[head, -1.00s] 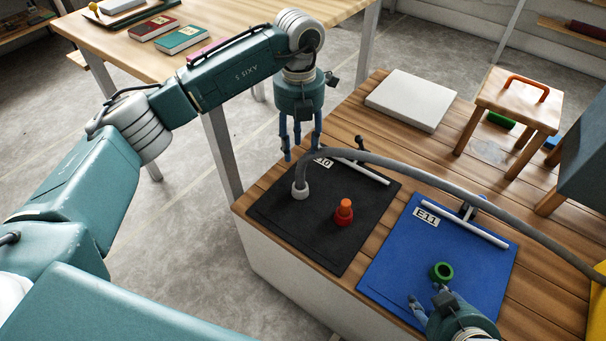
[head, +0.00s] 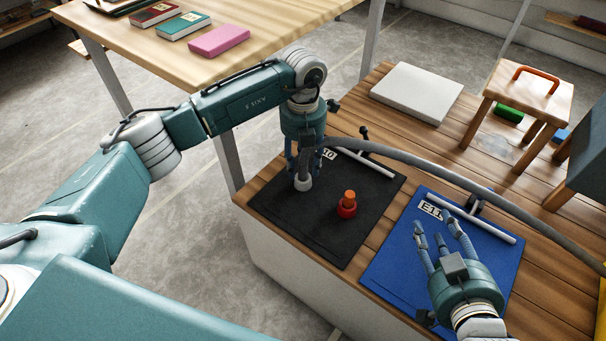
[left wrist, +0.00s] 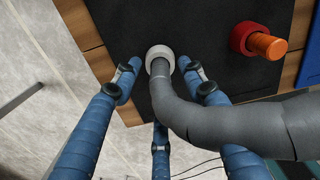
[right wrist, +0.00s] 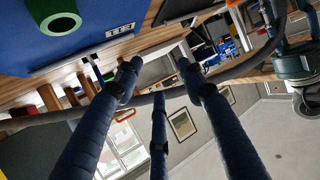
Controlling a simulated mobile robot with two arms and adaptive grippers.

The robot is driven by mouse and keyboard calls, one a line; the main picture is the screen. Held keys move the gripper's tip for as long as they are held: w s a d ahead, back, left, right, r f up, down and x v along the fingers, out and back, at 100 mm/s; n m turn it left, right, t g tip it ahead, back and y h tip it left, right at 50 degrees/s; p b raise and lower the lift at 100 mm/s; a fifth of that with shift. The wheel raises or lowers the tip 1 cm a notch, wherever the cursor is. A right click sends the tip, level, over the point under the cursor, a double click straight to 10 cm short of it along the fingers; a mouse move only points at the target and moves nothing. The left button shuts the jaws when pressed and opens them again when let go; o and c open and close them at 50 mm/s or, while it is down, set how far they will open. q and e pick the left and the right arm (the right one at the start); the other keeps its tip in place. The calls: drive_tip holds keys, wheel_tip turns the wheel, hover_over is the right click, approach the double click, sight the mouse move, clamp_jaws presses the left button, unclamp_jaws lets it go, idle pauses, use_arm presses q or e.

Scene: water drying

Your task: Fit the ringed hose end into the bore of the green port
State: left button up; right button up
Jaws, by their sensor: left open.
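The grey hose (head: 410,157) arches from the right to its end on the black mat (head: 274,221). A pale ring (head: 302,184) surrounds the hose end, which also shows in the left wrist view (left wrist: 159,53); I cannot tell if it is seated in something. My left gripper (head: 304,168) points down over this end, its open fingers on either side of the hose. The green port (right wrist: 52,5) shows in the right wrist view, on the blue mat (head: 392,265); in the head view my right gripper hides it. My right gripper (head: 437,231) is open and empty above the blue mat.
An orange-topped red fitting (head: 347,205) stands on the black mat, right of the hose end. Bars on stands edge both mats at the back. A white slab (head: 416,92) and a stool (head: 530,88) stand behind. A wooden table (head: 150,60) is back left.

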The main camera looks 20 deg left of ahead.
use_arm(q)
drive_tip(key=shift+f, duration=0.35)
clamp_jaws()
use_arm(e)
drive_tip(key=shift+w+a+r, duration=0.1)
drive_tip(key=shift+w+r, duration=0.15)
drive_tip(key=shift+r, duration=0.25)
